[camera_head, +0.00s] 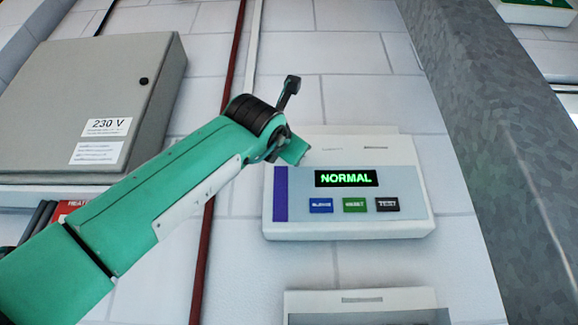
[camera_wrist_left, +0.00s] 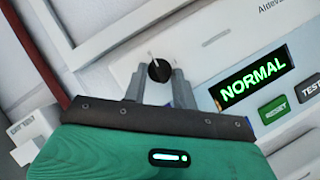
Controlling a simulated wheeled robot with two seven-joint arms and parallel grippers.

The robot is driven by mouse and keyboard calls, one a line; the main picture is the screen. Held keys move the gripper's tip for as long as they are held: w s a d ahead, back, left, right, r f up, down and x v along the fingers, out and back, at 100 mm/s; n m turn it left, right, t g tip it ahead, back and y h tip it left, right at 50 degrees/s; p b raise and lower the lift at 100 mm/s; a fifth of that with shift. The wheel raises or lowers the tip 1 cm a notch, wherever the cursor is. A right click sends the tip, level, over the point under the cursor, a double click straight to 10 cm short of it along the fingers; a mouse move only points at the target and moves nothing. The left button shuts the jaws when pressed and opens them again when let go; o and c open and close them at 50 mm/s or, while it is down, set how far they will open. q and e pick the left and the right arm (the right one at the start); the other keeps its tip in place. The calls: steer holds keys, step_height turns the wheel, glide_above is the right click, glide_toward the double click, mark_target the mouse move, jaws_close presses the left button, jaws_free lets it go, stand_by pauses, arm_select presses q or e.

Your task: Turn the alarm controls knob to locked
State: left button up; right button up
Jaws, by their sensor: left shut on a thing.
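The alarm panel (camera_head: 408,212) is a white wall box with a grey face. Its lit green display (camera_head: 346,179) reads NORMAL; the display also shows in the left wrist view (camera_wrist_left: 250,78). The alarm controls knob (camera_wrist_left: 159,71) is small, round and black with a pale mark. It sits at the panel's upper left and is hidden behind my gripper in the head view. My left gripper (camera_head: 297,150) reaches in from the left, and in the left wrist view its fingers (camera_wrist_left: 160,80) are shut on the knob from both sides. My right gripper is not in view.
Blue, green and black buttons (camera_head: 354,204) line the panel below the display. A grey 230 V cabinet (camera_head: 60,95) hangs at the left, and a red pipe (camera_head: 204,250) runs down the wall behind my arm. Another white box (camera_head: 360,299) is below. A grey column (camera_head: 470,120) stands at right.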

arm_select(q)
steer(key=shift+d+f+n, duration=0.1)
steer(key=shift+f+n, duration=0.1)
steer(key=shift+n, duration=0.2)
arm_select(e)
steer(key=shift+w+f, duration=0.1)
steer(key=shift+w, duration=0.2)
arm_select(q)
steer(key=shift+w, duration=0.1)
steer(key=o, duration=0.7)
steer(key=shift+r, duration=0.1)
